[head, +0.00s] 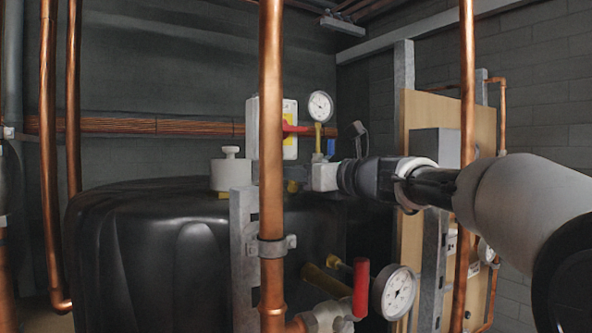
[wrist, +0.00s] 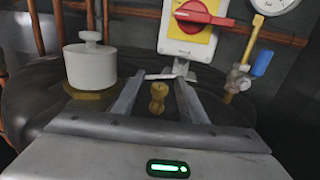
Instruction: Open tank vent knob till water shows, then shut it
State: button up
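The black tank (head: 150,245) stands at the left and centre in the head view; its top (wrist: 35,110) fills the middle of the wrist view. A small brass knob (wrist: 157,98) rises from the tank top, and I take it for the vent knob. It also shows in the head view (head: 293,187), just left of my gripper. In the wrist view my gripper (wrist: 162,80) is open, with one finger on each side of the brass knob and a gap at both sides. In the head view the fingertips are hard to make out. I see no water.
A white capped fitting (wrist: 90,65) stands on the tank left of the gripper. A red rotary switch (wrist: 198,13) is behind. A blue-handled valve (wrist: 261,63) stands at right. A copper pipe (head: 271,130) and a red-handled valve (head: 361,288) are in front in the head view.

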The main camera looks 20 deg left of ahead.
grip_shut()
jog(key=shift+w+r+g+p, duration=0.1)
jog(key=shift+g+p, duration=0.4)
jog(key=shift+p, duration=0.1)
jog(key=shift+n+y+p, duration=0.3)
jog(key=shift+n+p, duration=0.05)
jog(key=shift+n, duration=0.15)
jog(key=n+g+p, duration=0.1)
jog(key=g, duration=0.1)
jog(key=shift+g+y+p, duration=0.3)
jog(key=shift+y, duration=0.1)
jog(key=n+g, duration=0.2)
jog(key=g, duration=0.1)
jog(key=shift+y+p, duration=0.3)
jog(key=shift+n+g, duration=1)
jog(key=shift+g, duration=0.6)
